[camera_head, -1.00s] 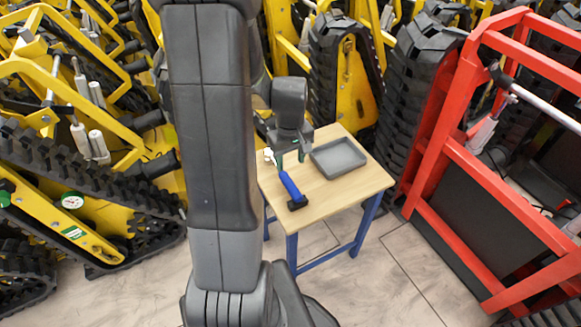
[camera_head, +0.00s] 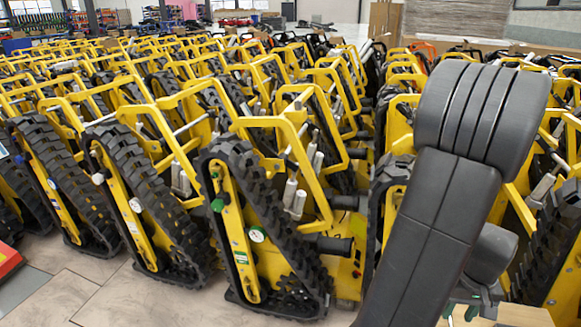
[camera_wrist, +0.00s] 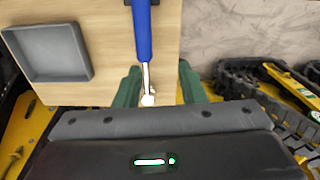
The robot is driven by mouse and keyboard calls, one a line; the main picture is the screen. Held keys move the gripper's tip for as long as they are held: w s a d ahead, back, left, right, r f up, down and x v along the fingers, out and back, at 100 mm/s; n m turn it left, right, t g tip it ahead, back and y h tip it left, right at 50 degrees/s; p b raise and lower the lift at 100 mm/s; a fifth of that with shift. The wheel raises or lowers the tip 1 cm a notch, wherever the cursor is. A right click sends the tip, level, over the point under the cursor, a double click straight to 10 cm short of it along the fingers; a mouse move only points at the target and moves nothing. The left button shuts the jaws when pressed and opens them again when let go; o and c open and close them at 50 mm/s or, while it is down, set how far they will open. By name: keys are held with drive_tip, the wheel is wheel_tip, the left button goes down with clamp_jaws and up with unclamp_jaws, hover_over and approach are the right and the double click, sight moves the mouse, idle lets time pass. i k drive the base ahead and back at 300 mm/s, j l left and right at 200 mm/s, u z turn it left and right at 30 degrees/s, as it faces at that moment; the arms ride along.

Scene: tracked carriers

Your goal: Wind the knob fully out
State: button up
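Small knobs show on the tracked carriers in the head view: a green knob (camera_head: 218,205) on the nearest carrier and a pale knob (camera_head: 98,179) on one further left. I cannot tell which knob is the task's, or how far out either is. My gripper (camera_wrist: 158,88) is open over the table, with green fingers apart. Between them in the wrist view is the white end of a blue-handled tool (camera_wrist: 142,35); neither finger visibly grips it. In the head view my gripper (camera_head: 461,311) is at the lower right, partly cut off, far from these knobs.
A wooden table (camera_wrist: 105,60) bears a grey tray (camera_wrist: 45,52). Rows of yellow carriers (camera_head: 290,150) with black tracks fill the hall closely. Pale floor (camera_head: 110,285) is free at the lower left. A red edge (camera_head: 8,257) shows at far left.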

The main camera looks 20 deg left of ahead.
sight(19, 160)
drive_tip(key=u, duration=2.25)
